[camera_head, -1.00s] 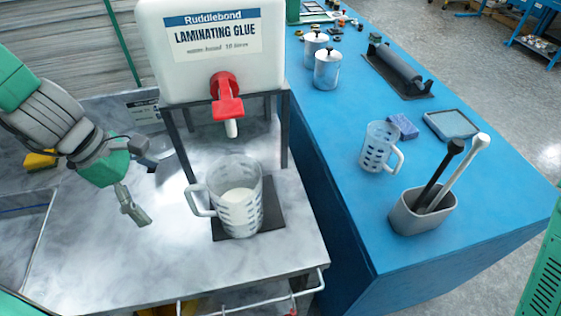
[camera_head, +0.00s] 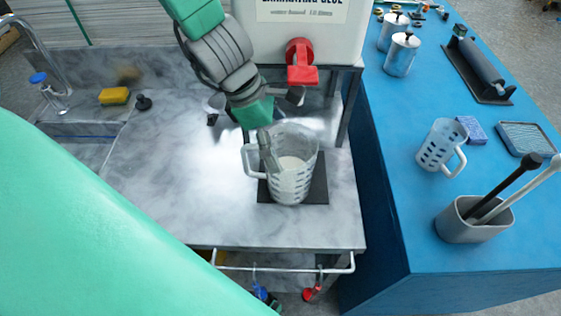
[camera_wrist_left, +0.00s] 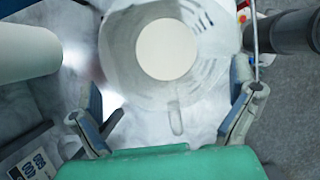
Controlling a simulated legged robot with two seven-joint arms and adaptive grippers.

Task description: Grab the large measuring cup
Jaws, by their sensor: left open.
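The large measuring cup (camera_head: 296,180) is clear with dark markings and holds a whitish liquid. It stands upright on a dark pad (camera_head: 318,190) on the steel bench, below the red tap. Its handle points left in the head view. My left gripper (camera_head: 266,148) is at the cup's handle side, one finger overlapping the cup in that view. In the left wrist view the open fingers (camera_wrist_left: 168,112) stand on either side of the cup's handle (camera_wrist_left: 175,118), with the cup (camera_wrist_left: 205,70) beyond. Whether a finger touches the cup is unclear. My right gripper is out of view.
The red tap (camera_head: 301,72) of the glue tank and its dark stand leg (camera_head: 350,105) are close to my gripper. A smaller measuring cup (camera_head: 441,145) and a grey holder (camera_head: 462,228) stand on the blue table. A yellow sponge (camera_head: 114,96) lies by the sink.

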